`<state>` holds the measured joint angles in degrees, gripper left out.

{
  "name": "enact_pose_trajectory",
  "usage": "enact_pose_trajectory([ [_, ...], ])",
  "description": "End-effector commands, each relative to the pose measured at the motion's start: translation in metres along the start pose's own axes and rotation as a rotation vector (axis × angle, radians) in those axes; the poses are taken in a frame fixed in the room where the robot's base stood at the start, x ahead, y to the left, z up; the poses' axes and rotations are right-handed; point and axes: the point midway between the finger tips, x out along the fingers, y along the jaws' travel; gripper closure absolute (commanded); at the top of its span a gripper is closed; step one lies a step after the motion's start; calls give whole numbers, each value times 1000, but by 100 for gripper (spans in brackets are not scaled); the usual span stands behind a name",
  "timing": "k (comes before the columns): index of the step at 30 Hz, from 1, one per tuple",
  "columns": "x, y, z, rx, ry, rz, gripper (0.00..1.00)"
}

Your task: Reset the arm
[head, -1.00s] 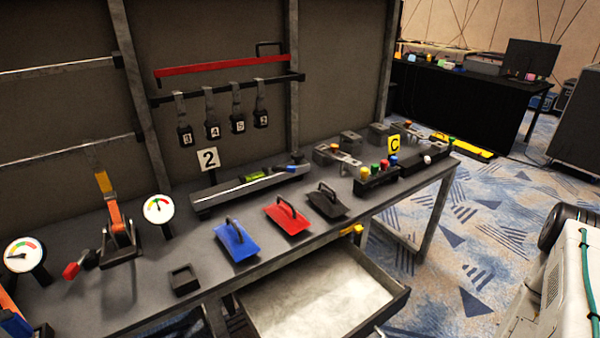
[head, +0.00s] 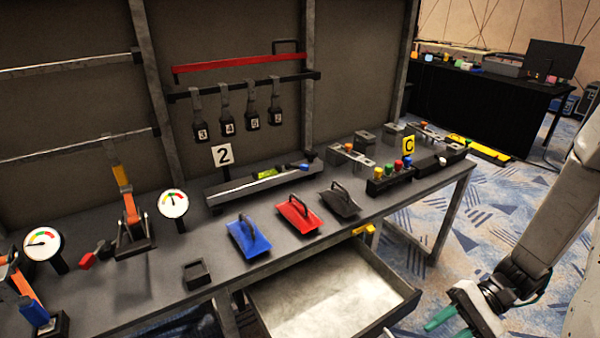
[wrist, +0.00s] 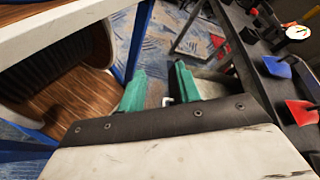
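My gripper (head: 455,318) shows at the lower right of the head view, low and to the right of the open drawer. Its two green fingers stand apart in the wrist view (wrist: 160,95), with a clear gap and nothing held between them. My grey arm comes down to it from the upper right of the head view. A small pale hook-like piece shows between the fingers in the wrist view; I cannot tell what it is.
The workbench (head: 330,235) holds blue (head: 249,238), red (head: 297,214) and black trowels, gauges and a button box (head: 390,178). Its open drawer (head: 335,300) juts out. In the wrist view, a white-topped unit (wrist: 60,22) with a blue frame stands at left.

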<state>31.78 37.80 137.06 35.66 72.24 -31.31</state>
Motion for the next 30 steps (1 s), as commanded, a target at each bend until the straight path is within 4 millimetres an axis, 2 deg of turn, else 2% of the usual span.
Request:
enact_pose_trajectory([
  [3, -14, -14, 28, -7, 44, 157, 66],
  [15, -50, -48, 111, -67, 308, 592, 66],
  [23, -65, -68, 164, -194, 540, 793, 66],
  [30, -69, -86, 212, -397, 737, 909, 66],
])
